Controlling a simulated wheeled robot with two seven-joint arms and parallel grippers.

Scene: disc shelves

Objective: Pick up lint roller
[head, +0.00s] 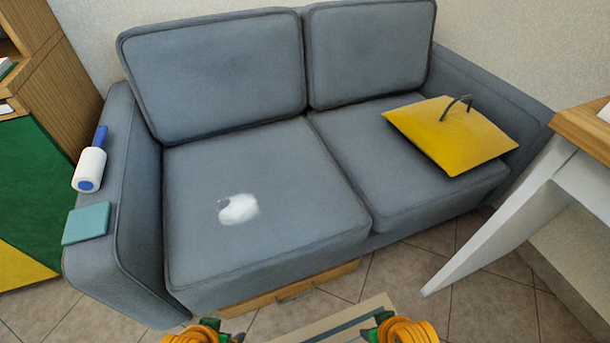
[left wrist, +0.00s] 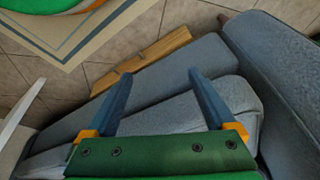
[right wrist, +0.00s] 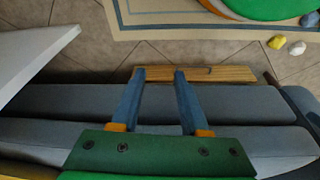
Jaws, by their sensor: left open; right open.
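The lint roller (head: 90,166) has a white roll and a blue handle. It lies on the sofa's left armrest in the head view, with its handle toward the back. My left gripper (left wrist: 158,82) is open and empty in the left wrist view, with the sofa front below it. My right gripper (right wrist: 158,76) is open and empty in the right wrist view, also above the sofa front. Neither wrist view shows the lint roller.
A teal square (head: 87,223) lies on the armrest in front of the roller. White fluff (head: 238,208) is on the left seat of the grey sofa (head: 230,75). A yellow bag (head: 450,135) lies on the right seat. A white-legged table (head: 505,225) stands at right.

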